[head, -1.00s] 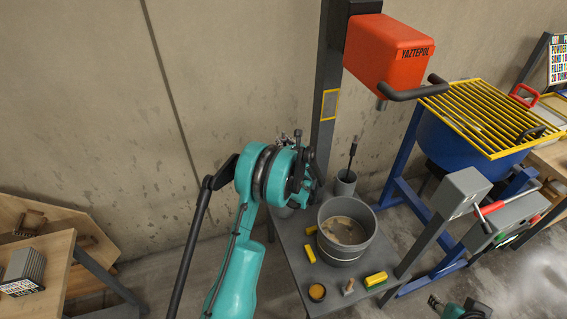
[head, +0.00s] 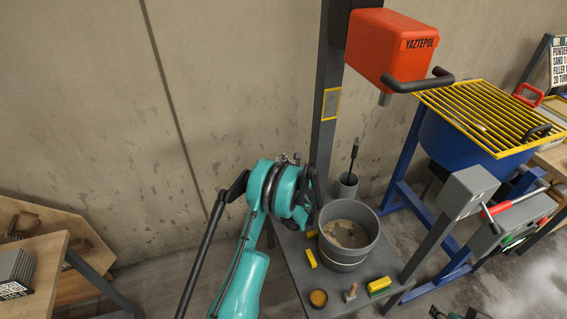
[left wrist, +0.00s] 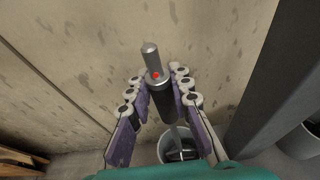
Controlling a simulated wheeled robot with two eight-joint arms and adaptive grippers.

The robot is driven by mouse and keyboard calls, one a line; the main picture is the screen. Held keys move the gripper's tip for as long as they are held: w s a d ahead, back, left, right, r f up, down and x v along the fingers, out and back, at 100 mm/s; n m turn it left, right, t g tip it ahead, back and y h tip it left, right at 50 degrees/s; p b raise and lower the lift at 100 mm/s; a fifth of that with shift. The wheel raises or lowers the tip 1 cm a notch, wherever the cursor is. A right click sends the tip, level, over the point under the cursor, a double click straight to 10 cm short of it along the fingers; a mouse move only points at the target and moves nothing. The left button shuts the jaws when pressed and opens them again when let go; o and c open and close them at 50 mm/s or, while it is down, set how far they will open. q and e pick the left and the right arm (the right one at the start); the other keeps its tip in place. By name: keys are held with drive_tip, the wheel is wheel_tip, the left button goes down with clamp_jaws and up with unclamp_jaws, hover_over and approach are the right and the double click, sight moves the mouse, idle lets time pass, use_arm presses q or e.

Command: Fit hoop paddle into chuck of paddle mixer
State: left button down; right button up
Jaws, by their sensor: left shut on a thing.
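The paddle mixer (head: 388,48) is an orange-red head on a dark post, with its grey chuck (head: 384,99) pointing down and empty. My left gripper (head: 312,203) is below and left of the chuck, over the back left of the stand. In the left wrist view, its jaws (left wrist: 158,88) are shut around the dark collar of the hoop paddle (left wrist: 162,102). The paddle's grey shank with a red dot sticks up past the fingers. Its lower end shows over or in a grey container (left wrist: 172,146); I cannot tell which. My right gripper (head: 438,312) barely shows at the bottom edge.
A grey bucket (head: 347,256) with mix inside stands on the grey stand (head: 290,252). A pot (head: 346,188) with a brush is behind it. A blue drum with a yellow grate (head: 485,115) is at right.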

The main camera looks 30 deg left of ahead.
use_arm(q)
drive_tip(key=shift+f, duration=0.15)
drive_tip(key=c, duration=1.4)
unclamp_jaws()
drive_tip(key=shift+o, duration=0.2)
